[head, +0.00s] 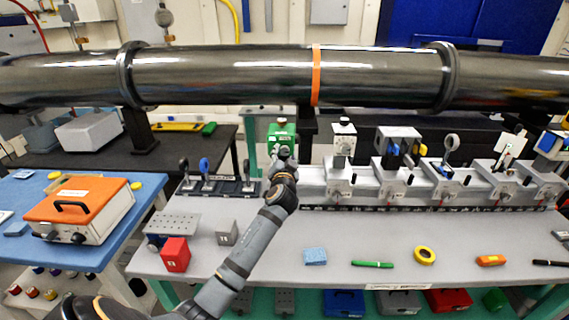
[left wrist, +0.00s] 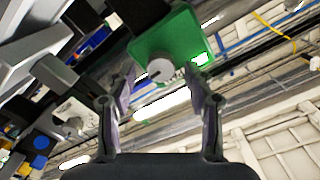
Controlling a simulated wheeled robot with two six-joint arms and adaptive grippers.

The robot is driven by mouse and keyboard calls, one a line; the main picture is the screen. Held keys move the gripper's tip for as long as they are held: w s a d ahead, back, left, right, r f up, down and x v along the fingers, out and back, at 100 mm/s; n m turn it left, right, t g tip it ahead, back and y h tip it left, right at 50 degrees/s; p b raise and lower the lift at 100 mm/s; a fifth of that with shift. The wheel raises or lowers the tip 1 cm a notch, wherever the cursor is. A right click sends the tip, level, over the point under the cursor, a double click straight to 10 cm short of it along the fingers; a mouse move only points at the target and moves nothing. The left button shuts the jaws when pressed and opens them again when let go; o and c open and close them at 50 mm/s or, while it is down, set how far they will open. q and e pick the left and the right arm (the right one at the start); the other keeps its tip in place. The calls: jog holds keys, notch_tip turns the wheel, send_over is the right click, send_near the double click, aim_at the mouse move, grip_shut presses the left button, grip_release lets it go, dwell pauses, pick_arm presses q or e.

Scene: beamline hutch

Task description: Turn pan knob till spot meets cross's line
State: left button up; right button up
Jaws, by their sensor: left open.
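A green box (head: 281,134) stands at the back of the bench, behind my left gripper (head: 284,158). In the left wrist view the green box (left wrist: 176,42) has a round grey knob (left wrist: 160,70) on its face. My left gripper (left wrist: 160,84) is open, its two fingers on either side of the knob with gaps. I cannot tell how deep the knob sits between the fingertips. I cannot make out a spot or a cross. My right gripper is out of view.
A rail of grey mounts (head: 398,175) runs to the right of the gripper, with a large dark pipe (head: 220,75) above. Small posts (head: 205,170) stand left. A red block (head: 175,254), a grey cube (head: 226,232) and a blue sponge (head: 315,256) lie in front.

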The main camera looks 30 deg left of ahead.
pick_arm(q)
jog(key=v, duration=1)
jog(key=shift+s, duration=0.2)
jog(key=s+d+f+g+h, duration=0.25)
jog(key=s+f, duration=0.25)
jog(key=f, duration=0.3)
jog(key=s+d+f+g+h, duration=0.1)
jog(key=s+f+g+h, duration=0.15)
jog(key=s+f, duration=0.35)
jog(key=s+d+f+g+h, duration=0.2)
jog(key=s+d+f+g, duration=0.15)
jog(key=s+f, duration=0.35)
jog(key=s+d+f+g+h, duration=0.25)
jog(key=s+d+f, duration=0.2)
jog(key=s, duration=0.45)
jog(key=s+a+f+g, duration=0.1)
jog(key=s+f, duration=0.1)
jog(key=f, duration=1.2)
jog(key=s+a+f+g, duration=0.1)
jog(key=a+f, duration=0.1)
jog(key=f, duration=1.2)
jog(key=s+f+g, duration=0.1)
jog(key=s+f, duration=1.2)
jog(key=s, duration=0.4)
jog(key=shift+s+a+f+y, duration=0.2)
jog(key=shift+a+y, duration=0.15)
jog(key=shift+a, duration=0.05)
